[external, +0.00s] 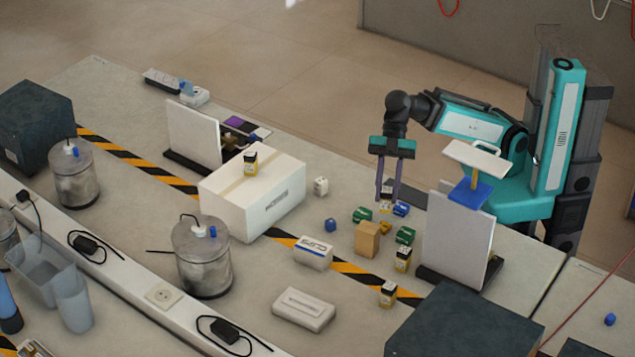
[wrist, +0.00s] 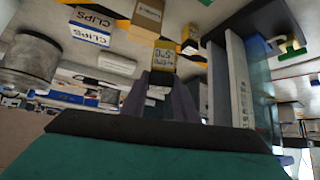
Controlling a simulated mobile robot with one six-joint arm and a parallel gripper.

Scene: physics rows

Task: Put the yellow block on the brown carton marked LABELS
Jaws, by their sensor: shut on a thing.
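My gripper (external: 388,200) points down at the right-middle of the table, its fingers shut on a small yellow block (external: 386,207) with a dark and pale face. In the wrist view the yellow block (wrist: 163,60) shows beyond the fingertips, with dark lettering. A small brown carton (external: 367,240) stands just in front of and left of my gripper, apart from it. It also shows at the top of the wrist view (wrist: 148,14); its marking is too small to read. Similar yellow blocks stand nearby (external: 403,260), (external: 388,294), and on the large pale box (external: 250,165).
Green pieces (external: 362,214) and a blue piece (external: 401,209) lie close around the brown carton. An upright white panel (external: 458,240) stands right of it. A white CLIPS box (external: 313,253) stands at left. Clear table lies between the CLIPS box and the brown carton.

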